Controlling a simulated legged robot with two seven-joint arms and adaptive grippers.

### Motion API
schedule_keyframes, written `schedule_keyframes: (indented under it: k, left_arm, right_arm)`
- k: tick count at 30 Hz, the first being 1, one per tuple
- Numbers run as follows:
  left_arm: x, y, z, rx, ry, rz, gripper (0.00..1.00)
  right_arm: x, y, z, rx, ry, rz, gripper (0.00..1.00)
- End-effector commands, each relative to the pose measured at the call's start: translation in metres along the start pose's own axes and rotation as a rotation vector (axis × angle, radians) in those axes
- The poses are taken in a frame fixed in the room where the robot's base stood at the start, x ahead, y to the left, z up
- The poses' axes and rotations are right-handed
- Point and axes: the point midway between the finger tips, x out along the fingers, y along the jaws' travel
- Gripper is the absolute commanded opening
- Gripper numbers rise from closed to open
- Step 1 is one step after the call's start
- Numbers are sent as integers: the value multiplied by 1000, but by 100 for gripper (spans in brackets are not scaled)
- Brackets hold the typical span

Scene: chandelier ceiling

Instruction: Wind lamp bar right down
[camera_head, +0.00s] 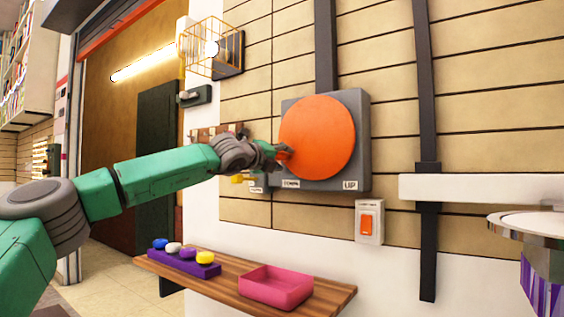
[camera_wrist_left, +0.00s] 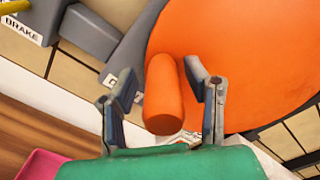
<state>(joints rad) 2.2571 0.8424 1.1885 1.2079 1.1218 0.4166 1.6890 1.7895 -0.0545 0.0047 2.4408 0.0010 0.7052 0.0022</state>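A large orange disc (camera_head: 317,137) is mounted on a grey wall box (camera_head: 358,105), with labels along the bottom edge; the right one reads UP. In the left wrist view the disc (camera_wrist_left: 235,50) carries an orange cylindrical handle (camera_wrist_left: 163,95). My left gripper (camera_head: 282,153) is at the disc's left edge. In the left wrist view its two fingers (camera_wrist_left: 165,92) stand apart, one on each side of the handle, with visible gaps. My right gripper is not in view. I cannot tell which fixture is the lamp bar.
A wooden shelf (camera_head: 222,274) below holds a pink tray (camera_head: 275,287) and a purple block with coloured knobs. An orange switch (camera_head: 368,222) is on the wall. A white horizontal bar (camera_head: 480,188) and a round fixture (camera_head: 530,224) are at right. A glowing tube (camera_head: 143,63) is at upper left.

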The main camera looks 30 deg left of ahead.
Motion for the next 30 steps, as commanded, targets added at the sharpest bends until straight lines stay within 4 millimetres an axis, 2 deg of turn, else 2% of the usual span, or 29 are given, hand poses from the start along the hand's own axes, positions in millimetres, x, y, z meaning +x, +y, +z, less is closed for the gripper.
schedule_keyframes:
  k: [5,8,18,21,25,30]
  left_arm:
    - [-8,0,2,-1,-1,-1,42]
    - [-21,0,2,-1,0,-3,42]
    - [-88,2,0,-1,1,-2,42]
    - [-103,2,0,-1,1,0,42]
    - [-114,2,-2,0,2,1,42]
    - [-117,3,-2,0,2,2,42]
  right_arm:
    - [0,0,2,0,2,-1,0]
    - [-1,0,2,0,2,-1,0]
    - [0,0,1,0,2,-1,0]
    - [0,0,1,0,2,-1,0]
    - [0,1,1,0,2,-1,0]
    - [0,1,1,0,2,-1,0]
